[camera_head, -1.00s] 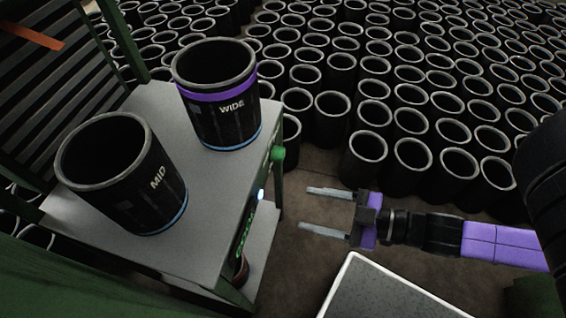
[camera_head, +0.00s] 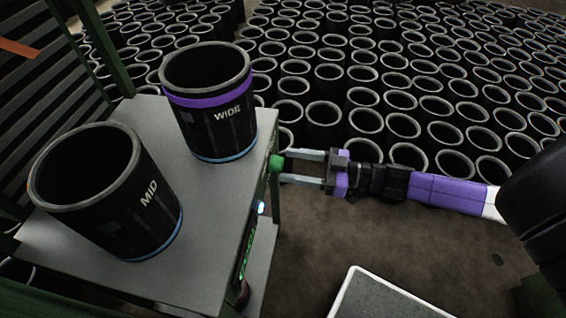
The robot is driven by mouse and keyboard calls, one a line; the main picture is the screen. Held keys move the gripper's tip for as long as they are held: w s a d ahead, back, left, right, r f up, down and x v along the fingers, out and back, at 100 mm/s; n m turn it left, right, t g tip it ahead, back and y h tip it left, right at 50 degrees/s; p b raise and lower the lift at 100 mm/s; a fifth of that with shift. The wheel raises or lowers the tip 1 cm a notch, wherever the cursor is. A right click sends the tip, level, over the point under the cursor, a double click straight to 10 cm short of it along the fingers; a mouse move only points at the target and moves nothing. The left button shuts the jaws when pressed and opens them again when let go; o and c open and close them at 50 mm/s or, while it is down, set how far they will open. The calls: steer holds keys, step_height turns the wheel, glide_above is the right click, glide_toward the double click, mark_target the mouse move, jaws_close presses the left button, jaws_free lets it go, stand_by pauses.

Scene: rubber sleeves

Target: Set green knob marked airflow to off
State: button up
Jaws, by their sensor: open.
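The green knob (camera_head: 275,162) sticks out from the right side of the grey cabinet (camera_head: 205,190), near its top edge. Its marking and pointer cannot be read from here. My gripper (camera_head: 284,166) comes in from the right with its two fingers pointing left at the knob. The fingers are apart, and their tips are at or beside the knob, one toward its upper side and one toward its lower side. I cannot tell whether they touch it.
Two black sleeves stand on the cabinet, one marked WIDE (camera_head: 209,105) and one marked MID (camera_head: 107,190). A lit white button (camera_head: 261,208) and a green display (camera_head: 246,252) are lower on the same side. A pale-rimmed tray (camera_head: 385,298) is at bottom. Many sleeves fill the floor behind.

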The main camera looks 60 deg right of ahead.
mark_target(277, 164)
steer(key=shift+x, duration=1.4)
jaws_close()
steer(key=n+p, duration=0.2)
steer(key=n, duration=0.1)
steer(key=shift+r+n, duration=0.1)
steer(key=shift+n, duration=0.3)
steer(key=n+p, duration=0.1)
steer(key=n, duration=0.4)
steer(key=shift+a, duration=0.1)
steer(key=shift+f, duration=0.2)
